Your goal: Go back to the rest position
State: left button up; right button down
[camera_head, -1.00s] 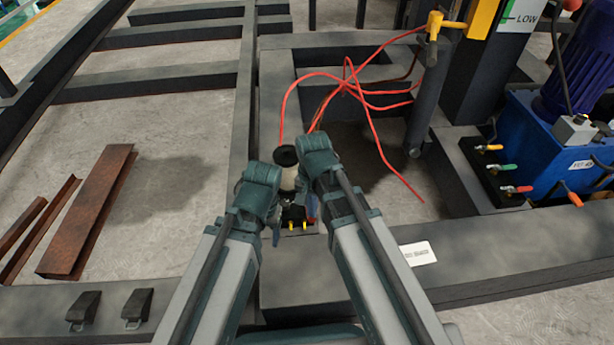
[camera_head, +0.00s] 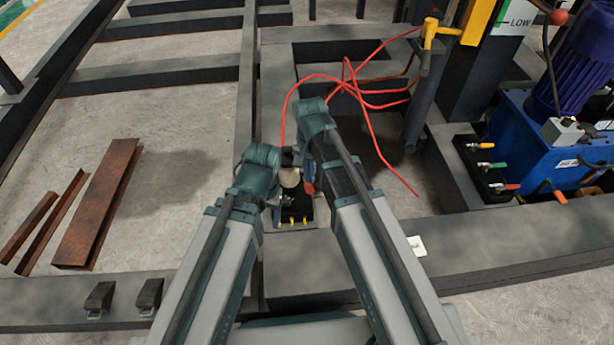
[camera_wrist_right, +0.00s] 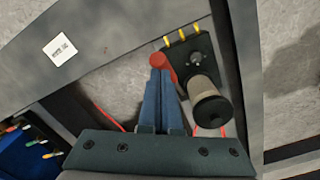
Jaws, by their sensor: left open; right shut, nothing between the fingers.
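My left arm comes in from the left in the head view. Its gripper (camera_head: 277,213) is open and mostly hidden behind my wrist, with only a small part showing. My right gripper (camera_wrist_right: 163,76) is shut and empty; its blue fingers lie close together in the right wrist view. In the head view it is largely covered by my right arm. Its fingertips are just beside a red knob (camera_wrist_right: 158,59); I cannot tell whether they touch. A pale cylinder with a black cap (camera_wrist_right: 211,108) stands right of the fingers, on a black block with yellow levers (camera_head: 293,214).
Red hoses (camera_head: 372,133) loop beyond my arms. A blue pump unit (camera_head: 540,150) with coloured valve handles stands at the right. A dark steel frame (camera_head: 480,245) surrounds the work spot. Rusty steel pieces (camera_head: 97,205) lie on the open floor at the left.

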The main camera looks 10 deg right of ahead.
jog(key=shift+f, duration=0.1)
dwell(0.5)
jog(key=s+a+n+h, duration=0.1)
jog(key=s+n, duration=0.9)
jog(key=s, duration=0.3)
notch_tip(320, 180, up, 27)
jog(key=p, duration=2.7)
jog(key=shift+w+a, duration=0.15)
